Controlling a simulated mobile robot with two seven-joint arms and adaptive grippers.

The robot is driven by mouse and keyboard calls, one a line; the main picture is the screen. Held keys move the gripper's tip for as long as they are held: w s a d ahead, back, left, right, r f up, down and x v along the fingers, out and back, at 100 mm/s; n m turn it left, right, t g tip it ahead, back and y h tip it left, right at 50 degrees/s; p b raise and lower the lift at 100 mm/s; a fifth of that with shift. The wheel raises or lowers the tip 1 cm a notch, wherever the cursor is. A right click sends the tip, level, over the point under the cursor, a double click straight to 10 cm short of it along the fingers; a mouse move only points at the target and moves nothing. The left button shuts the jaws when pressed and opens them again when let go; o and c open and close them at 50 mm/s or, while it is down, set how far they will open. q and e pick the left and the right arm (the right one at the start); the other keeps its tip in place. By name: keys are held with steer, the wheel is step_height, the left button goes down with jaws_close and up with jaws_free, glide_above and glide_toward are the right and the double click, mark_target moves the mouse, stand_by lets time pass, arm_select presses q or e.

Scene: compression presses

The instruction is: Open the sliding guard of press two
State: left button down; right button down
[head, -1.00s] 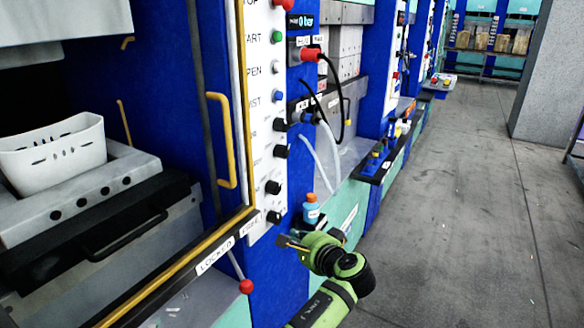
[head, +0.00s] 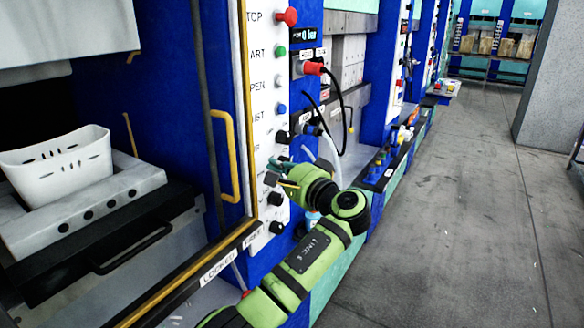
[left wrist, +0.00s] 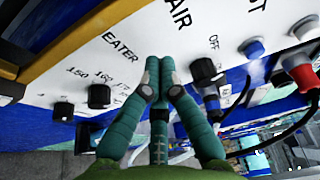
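The near press at the left has a yellow-edged guard frame (head: 245,110) with an upright yellow handle (head: 232,185). Whether this is press two cannot be read. A label strip (head: 214,268) on the lower rail reads LOCKED, with a second word beside it partly legible. A red knob (head: 246,293) on a lever below is mostly hidden by my left arm. My left gripper (head: 280,172) is in front of the lower control panel, right of the handle and apart from it. In the left wrist view its fingers (left wrist: 159,75) lie close together before the panel; their opening is unclear. My right gripper is not in view.
The white control panel (head: 262,70) carries buttons and black knobs (head: 276,227). A red plug (head: 313,68) and cables hang beside it. A blue-and-orange bottle (head: 312,222) is partly hidden behind my arm. The floor (head: 450,220) at right is clear.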

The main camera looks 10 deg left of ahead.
arm_select(q)
steer(key=s+p, duration=0.1)
steer(key=s, duration=0.1)
steer(key=s+a+p, duration=0.1)
steer(key=s, duration=0.1)
steer(key=shift+w, duration=0.1)
steer(key=shift+a+f, duration=0.1)
stand_by(0.3)
